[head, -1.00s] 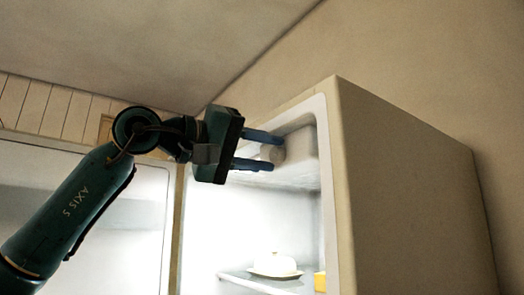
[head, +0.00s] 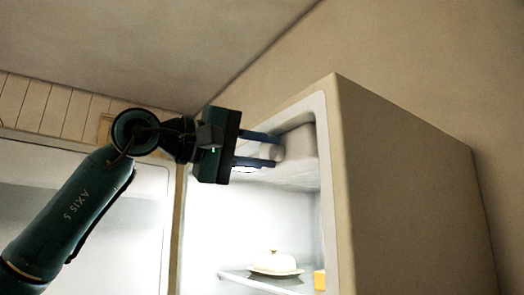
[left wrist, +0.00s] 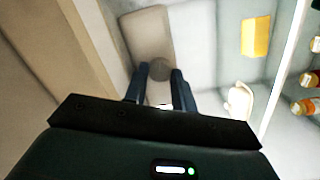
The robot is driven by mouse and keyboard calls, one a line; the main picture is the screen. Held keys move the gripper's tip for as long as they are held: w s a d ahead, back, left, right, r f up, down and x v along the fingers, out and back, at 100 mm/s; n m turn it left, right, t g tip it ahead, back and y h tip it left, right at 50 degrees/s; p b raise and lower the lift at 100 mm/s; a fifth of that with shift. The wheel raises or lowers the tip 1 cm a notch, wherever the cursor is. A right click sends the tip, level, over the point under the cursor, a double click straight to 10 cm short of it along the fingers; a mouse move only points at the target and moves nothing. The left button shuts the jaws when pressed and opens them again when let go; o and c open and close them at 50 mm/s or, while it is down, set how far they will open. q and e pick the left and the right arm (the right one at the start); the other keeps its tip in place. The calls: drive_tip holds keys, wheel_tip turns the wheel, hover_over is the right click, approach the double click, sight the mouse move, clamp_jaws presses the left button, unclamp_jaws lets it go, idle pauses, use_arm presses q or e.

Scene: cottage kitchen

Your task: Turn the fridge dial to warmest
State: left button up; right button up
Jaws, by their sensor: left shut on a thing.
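The fridge dial (head: 268,151) is a round grey knob on a pale housing (head: 301,146) at the top inside of the open fridge. It also shows in the left wrist view (left wrist: 160,69), in front of the housing (left wrist: 147,32). My left gripper (head: 277,151) is shut on the dial, with one dark finger on each side of it. In the left wrist view the fingertips (left wrist: 160,76) flank the knob. The fingers hide part of the dial, and I cannot read any mark on it. My right gripper is not in view.
The fridge's side wall (head: 410,190) stands to the right, and its open door (head: 90,215) is at the left. Below the dial, a shelf (head: 262,284) holds a white covered dish (head: 275,263) and a yellow block (head: 319,280). Several bottles (left wrist: 308,80) show in the left wrist view.

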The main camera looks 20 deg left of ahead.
use_arm(q)
drive_tip(key=n, duration=0.4)
drive_tip(key=shift+f+b, duration=0.15)
drive_tip(key=shift+b, duration=0.15)
drive_tip(key=n+t+b, duration=0.1)
drive_tip(key=n, duration=0.2)
drive_tip(key=shift+n, duration=0.4)
drive_tip(key=n, duration=0.3)
drive_tip(key=shift+s+d+f+b, duration=0.1)
drive_tip(key=shift+b, duration=0.3)
drive_tip(key=n+b, duration=0.1)
drive_tip(key=n, duration=0.2)
drive_tip(key=shift+t+y, duration=0.4)
drive_tip(key=n, duration=0.3)
drive_tip(key=shift+b, duration=0.4)
drive_tip(key=n+b, duration=0.1)
drive_tip(key=n, duration=0.2)
drive_tip(key=shift+s+d+n+t+y, duration=0.1)
drive_tip(key=shift+n+t+y, duration=0.2)
drive_tip(key=shift+y, duration=0.1)
drive_tip(key=shift+n, duration=1.2)
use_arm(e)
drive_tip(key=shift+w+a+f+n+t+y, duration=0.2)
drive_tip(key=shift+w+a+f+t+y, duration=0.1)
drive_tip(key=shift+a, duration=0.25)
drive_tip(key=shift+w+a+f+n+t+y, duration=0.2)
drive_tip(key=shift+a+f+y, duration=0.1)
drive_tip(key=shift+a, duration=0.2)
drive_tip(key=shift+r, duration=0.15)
